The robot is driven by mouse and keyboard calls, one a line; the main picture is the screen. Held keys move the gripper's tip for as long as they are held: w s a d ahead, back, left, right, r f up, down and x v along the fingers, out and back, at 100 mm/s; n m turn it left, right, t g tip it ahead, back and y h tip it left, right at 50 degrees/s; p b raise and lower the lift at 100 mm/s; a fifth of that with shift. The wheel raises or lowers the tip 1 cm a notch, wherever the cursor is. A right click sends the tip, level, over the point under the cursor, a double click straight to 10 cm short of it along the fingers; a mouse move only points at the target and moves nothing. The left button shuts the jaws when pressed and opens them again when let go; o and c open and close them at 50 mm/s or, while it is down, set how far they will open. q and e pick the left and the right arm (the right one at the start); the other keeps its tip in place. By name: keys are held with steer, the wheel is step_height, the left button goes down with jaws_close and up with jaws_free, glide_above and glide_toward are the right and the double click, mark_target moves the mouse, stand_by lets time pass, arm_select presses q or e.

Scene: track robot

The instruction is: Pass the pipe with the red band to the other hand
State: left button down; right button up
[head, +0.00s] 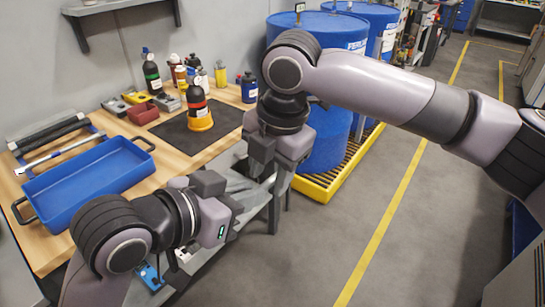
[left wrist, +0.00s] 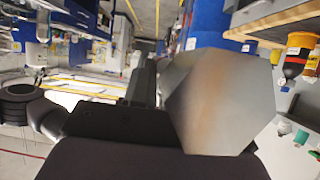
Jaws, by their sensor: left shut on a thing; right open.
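My left gripper (head: 236,203) is low in front of the workbench, reaching in from the left. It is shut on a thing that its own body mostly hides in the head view. In the left wrist view a large grey, many-sided metal piece (left wrist: 222,100) fills the middle right, close to the camera; it looks like the held pipe, but no red band shows. My right gripper (head: 264,180) hangs down from the right arm, open, just right of and above the left gripper. I cannot tell whether it surrounds or touches the pipe.
A wooden workbench (head: 180,166) carries a blue tray (head: 88,178), a black mat (head: 222,117) with a black and orange bottle (head: 199,115), and several bottles behind. Blue drums (head: 332,150) stand on a yellow pallet (head: 318,190).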

steer(key=shift+f, duration=0.1)
jaws_close()
arm_select(q)
steer(key=c, duration=1)
jaws_free()
steer(key=shift+c, duration=0.2)
